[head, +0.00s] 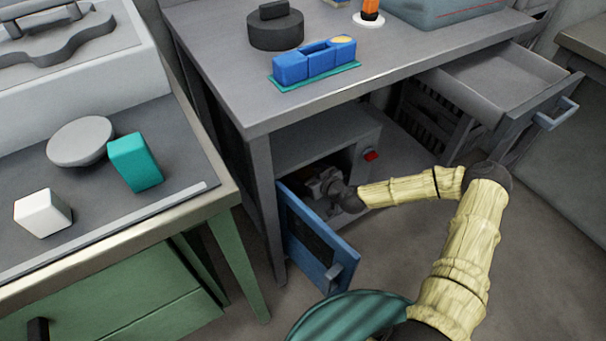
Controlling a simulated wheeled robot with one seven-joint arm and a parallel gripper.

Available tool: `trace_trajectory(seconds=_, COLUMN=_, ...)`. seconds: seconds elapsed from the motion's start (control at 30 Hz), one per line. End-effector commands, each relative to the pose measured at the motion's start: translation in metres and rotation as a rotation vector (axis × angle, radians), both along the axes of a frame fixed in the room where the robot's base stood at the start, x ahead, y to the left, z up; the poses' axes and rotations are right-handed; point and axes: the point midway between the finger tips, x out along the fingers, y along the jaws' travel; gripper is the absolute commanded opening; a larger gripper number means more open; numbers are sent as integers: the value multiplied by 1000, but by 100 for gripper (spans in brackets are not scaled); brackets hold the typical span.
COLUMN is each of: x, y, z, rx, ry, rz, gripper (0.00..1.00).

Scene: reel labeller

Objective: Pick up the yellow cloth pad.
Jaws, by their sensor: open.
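I cannot make out a yellow cloth pad for certain. My gripper (318,188) is inside the open lower cabinet (318,143) under the grey workbench, reached in from the right past the blue door. Its jaws are open; the dark interior hides whatever lies around the fingertips, and I see nothing held between them.
The blue cabinet door (312,240) stands open towards me, left of my forearm. An open drawer (500,85) juts out at right. The benchtop bears a blue dispenser (305,64) and a dark round weight (276,30). A side table (75,235) holds a teal block (135,162).

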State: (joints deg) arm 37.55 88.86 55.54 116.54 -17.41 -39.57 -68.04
Motion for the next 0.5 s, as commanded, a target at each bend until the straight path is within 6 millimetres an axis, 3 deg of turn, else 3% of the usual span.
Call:
trace_trajectory(seconds=0.03, x=6, y=5, z=-11, rx=2, ry=1, rz=0, gripper=85)
trace_trajectory(seconds=0.2, x=20, y=16, z=-15, rx=0, ry=0, rz=2, gripper=85)
trace_trajectory(seconds=0.5, x=22, y=17, z=-14, rx=0, ry=0, rz=1, gripper=85)
